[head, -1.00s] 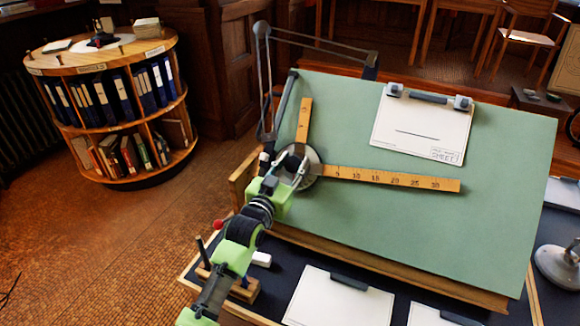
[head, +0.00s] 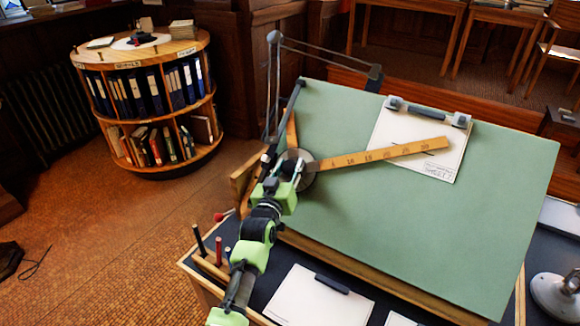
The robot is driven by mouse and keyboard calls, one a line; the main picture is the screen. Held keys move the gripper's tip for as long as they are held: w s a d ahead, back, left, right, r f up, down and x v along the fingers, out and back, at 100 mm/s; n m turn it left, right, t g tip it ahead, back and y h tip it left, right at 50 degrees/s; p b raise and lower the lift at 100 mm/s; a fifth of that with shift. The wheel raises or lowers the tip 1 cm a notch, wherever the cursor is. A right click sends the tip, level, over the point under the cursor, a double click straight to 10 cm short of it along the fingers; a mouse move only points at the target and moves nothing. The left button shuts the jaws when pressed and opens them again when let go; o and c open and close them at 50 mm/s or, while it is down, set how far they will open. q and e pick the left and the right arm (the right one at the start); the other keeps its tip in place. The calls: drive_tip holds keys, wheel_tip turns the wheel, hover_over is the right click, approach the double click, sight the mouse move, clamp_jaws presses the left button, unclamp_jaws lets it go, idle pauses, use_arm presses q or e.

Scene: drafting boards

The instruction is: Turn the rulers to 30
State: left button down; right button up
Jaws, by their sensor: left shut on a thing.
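A wooden long ruler (head: 385,154) and a mostly hidden short ruler (head: 291,128) join at a round grey drafting head (head: 306,172) on the left side of the green drawing board (head: 430,220). The long ruler points right and slants upward, its far end over the clipped white sheet (head: 395,130). The short ruler points up and leans left. My left gripper (head: 294,166) is shut at the drafting head's hub; my own fingers hide what they grip. My right gripper is not in view.
Jointed grey linkage arms (head: 275,85) run along the board's left edge. Pens stand in a wooden holder (head: 215,268) at lower left. White paper (head: 318,298) and a lamp base (head: 556,292) lie in front and right. A round bookcase (head: 150,95) stands at the back left.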

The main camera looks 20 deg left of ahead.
use_arm(q)
drive_tip(key=c, duration=1.5)
unclamp_jaws()
drive_tip(key=shift+o, duration=0.2)
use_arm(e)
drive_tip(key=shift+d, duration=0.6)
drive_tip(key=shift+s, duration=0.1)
use_arm(q)
drive_tip(key=s, duration=1.2)
drive_tip(key=shift+d+r, duration=0.25)
drive_tip(key=shift+d, duration=0.1)
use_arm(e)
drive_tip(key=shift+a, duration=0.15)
use_arm(q)
drive_tip(key=shift+w, duration=0.1)
